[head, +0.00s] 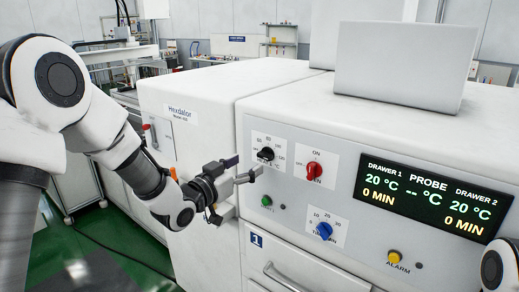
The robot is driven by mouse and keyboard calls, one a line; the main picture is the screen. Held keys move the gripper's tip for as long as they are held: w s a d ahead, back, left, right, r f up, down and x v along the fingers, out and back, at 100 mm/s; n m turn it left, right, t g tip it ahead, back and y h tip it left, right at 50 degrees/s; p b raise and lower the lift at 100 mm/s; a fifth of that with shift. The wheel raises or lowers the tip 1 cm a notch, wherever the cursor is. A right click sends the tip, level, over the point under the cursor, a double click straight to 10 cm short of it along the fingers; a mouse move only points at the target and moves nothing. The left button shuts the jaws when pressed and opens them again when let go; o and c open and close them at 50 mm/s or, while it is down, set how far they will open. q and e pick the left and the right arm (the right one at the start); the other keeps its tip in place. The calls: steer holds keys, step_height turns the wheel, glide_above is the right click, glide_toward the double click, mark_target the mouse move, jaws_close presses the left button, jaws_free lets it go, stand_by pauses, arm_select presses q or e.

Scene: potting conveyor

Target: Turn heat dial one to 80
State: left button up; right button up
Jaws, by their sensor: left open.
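The heat dial is a black knob (266,154) on a white numbered scale at the upper left of the front panel. Numbers such as 60 and 80 show above it; which mark its pointer meets is too small to tell. My left gripper (244,168) is open and empty, just left of and slightly below the knob. One fingertip is close to the knob's lower left; I cannot tell whether they touch. The display (432,195) reads 20 °C and 0 MIN for drawer 1. My right gripper is out of view.
A red ON knob (314,170), a blue timer knob (324,230), a green button (266,200) and a yellow alarm light (394,257) share the panel. A drawer marked 1 (290,277) lies below. A white cabinet (190,105) stands left, behind my left arm.

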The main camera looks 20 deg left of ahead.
mark_target(262, 156)
arm_select(q)
steer(key=x, duration=0.2)
steer(key=p+x, duration=0.1)
steer(key=x, duration=0.1)
steer(key=p+x, duration=0.1)
steer(key=x, duration=0.1)
steer(key=shift+w+a+f, duration=0.25)
steer(key=shift+w, duration=0.1)
steer(key=shift+w+d, duration=0.1)
steer(key=shift+d, duration=0.1)
steer(key=c, duration=1.1)
steer(key=shift+c, duration=0.2)
